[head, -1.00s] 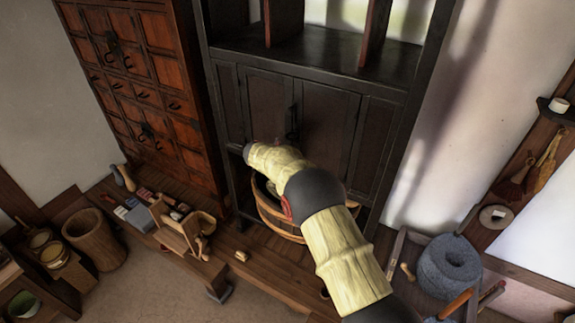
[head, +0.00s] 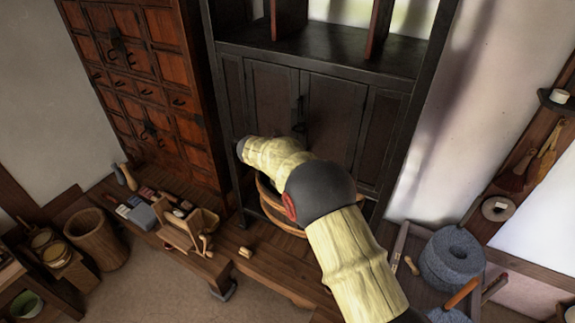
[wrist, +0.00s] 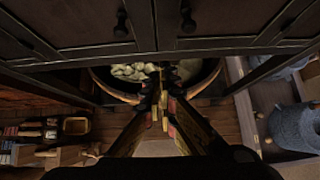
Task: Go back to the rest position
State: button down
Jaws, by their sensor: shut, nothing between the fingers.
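My gripper (wrist: 162,78) shows in the wrist view with its two fingers together and nothing between them. It points toward the wooden tub (wrist: 100,82) in the lower opening of the dark cabinet, and its fingertips overlap the tub's inside in the picture. I cannot tell the gap between them. In the head view my pale, bark-like arm reaches across the front of the cabinet (head: 330,115). It hides most of the tub (head: 272,207), and the gripper itself cannot be made out there.
The dark cabinet doors stand close to my arm. Small tools and a wooden box (head: 188,230) lie on the low bench at left. A grey quern stone (head: 452,257) sits at right by a tray (head: 402,250). Open floor (head: 175,290) shows at front left.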

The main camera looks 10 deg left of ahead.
jog(key=s+a+r+n+t+y+b, duration=0.1)
jog(key=s+a+r+n+y, duration=0.15)
jog(key=a+n, duration=0.45)
jog(key=s+a+r+n+t+y, duration=0.1)
jog(key=a+n+y, duration=0.35)
jog(key=n, duration=0.45)
jog(key=s+d+r+n+g+y+b, duration=0.1)
jog(key=s+n+g+y+b, duration=0.1)
jog(key=s+n, duration=0.5)
jog(key=s+d+r+n+g+y+b, duration=0.1)
jog(key=s+n+g+b, duration=0.15)
jog(key=s+n, duration=0.55)
jog(key=s+d+f+n+h+b, duration=0.2)
jog(key=s+d+b, duration=0.4)
jog(key=s+d, duration=0.5)
jog(key=s+d+f+n+h+b, duration=0.2)
jog(key=s+d+f+n+b, duration=0.2)
jog(key=s+d+b, duration=0.3)
jog(key=s+d+f+n+h+b, duration=0.2)
jog(key=s+d+b, duration=0.5)
jog(key=s+d, duration=0.9)
jog(key=d+f+n, duration=0.1)
jog(key=d+f, duration=0.1)
jog(key=d, duration=0.3)
jog(key=shift+s+f+n, duration=0.15)
jog(key=shift+f+n, duration=0.05)
jog(key=shift+n, duration=0.2)
